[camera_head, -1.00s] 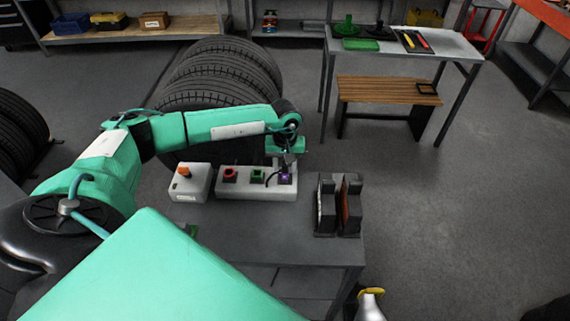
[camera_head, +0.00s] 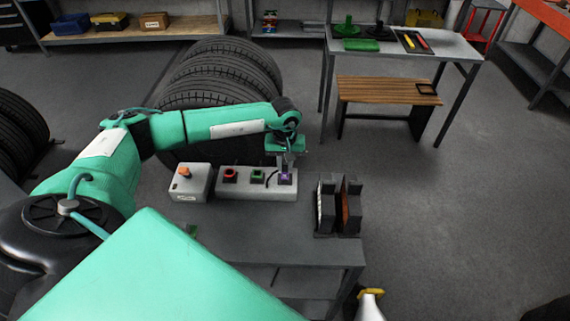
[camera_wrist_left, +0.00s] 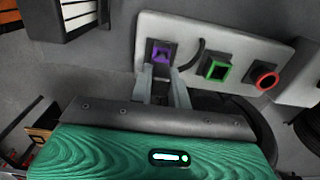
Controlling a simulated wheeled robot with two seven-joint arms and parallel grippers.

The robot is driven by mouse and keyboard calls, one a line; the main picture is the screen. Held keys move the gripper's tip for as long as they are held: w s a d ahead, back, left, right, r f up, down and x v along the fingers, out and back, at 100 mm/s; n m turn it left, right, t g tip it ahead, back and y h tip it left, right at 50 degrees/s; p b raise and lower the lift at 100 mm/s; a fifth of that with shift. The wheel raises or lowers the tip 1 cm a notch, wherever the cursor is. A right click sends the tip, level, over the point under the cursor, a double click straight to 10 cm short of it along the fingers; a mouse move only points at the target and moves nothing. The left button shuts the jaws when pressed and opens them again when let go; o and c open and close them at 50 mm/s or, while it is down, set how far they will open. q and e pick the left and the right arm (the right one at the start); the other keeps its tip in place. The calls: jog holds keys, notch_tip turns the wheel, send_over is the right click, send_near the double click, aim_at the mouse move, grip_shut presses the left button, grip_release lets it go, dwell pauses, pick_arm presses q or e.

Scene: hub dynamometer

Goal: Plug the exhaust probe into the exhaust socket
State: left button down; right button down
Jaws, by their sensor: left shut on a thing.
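A pale panel (camera_head: 229,189) on the bench carries a red round socket (camera_head: 230,175), a green square socket (camera_head: 257,177) and a purple one (camera_head: 286,178) at its right end. My left gripper (camera_head: 287,168) points down right at the purple socket. In the left wrist view, my left gripper's fingers (camera_wrist_left: 160,84) are close together just beside the purple socket (camera_wrist_left: 161,53). They are shut on the exhaust probe, which is mostly hidden; I cannot tell whether its tip is inside the socket. My right gripper is out of view.
A pale box with an orange button (camera_head: 184,171) stands left of the panel. A dark rack with upright plates (camera_head: 325,206) stands right of it. A black cable (camera_wrist_left: 194,58) bends beside the purple socket. Tires (camera_head: 221,76) stand behind.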

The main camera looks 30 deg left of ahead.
pick_arm(q)
jog(key=shift+r, duration=0.35)
dwell(0.3)
jog(key=shift+r+p, duration=0.75)
jog(key=shift+r, duration=1.3)
